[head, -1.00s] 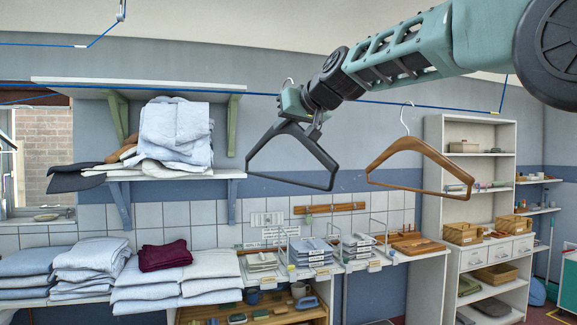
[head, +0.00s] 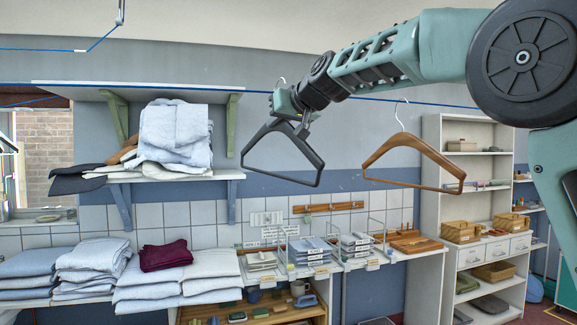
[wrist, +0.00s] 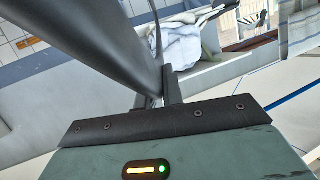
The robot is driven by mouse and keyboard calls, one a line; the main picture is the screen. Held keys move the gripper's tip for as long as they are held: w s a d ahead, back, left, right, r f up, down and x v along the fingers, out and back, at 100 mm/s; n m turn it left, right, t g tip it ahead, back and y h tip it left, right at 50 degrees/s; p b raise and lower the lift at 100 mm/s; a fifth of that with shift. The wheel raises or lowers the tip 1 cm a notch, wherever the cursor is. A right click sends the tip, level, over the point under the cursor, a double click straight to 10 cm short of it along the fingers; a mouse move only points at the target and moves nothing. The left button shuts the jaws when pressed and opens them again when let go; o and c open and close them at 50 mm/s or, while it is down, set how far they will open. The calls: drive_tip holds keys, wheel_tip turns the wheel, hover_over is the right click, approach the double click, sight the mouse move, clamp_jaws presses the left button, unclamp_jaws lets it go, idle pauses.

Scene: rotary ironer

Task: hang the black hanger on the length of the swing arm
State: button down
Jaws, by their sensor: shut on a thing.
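The black hanger (head: 310,155) hangs tilted under my gripper (head: 300,123) in the head view, its right side lower. My gripper is shut on it near its neck; its pale hook (head: 281,82) shows above. In the wrist view the dark bar of the hanger (wrist: 95,40) runs close past my gripper (wrist: 163,92). A thin blue line (head: 430,103) crosses behind at about hook height. I cannot tell whether it is the swing arm, nor whether the black hanger's hook touches it.
A wooden hanger (head: 410,150) hangs upright to the right, its hook at the blue line in the picture. A wall shelf (head: 75,84) with folded cloths (head: 176,130) is at left. A white shelf unit (head: 432,170) stands at right. Folded laundry (head: 90,256) lies below.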

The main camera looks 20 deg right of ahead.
sight(268, 136)
drive_tip(key=x, duration=0.2)
drive_tip(key=f+x, duration=0.1)
drive_tip(key=x, duration=0.2)
drive_tip(key=shift+s+d, duration=0.1)
drive_tip(key=shift+s, duration=0.05)
drive_tip(key=shift+r+p, duration=0.3)
drive_tip(key=shift+p, duration=0.15)
drive_tip(key=shift+w, duration=0.3)
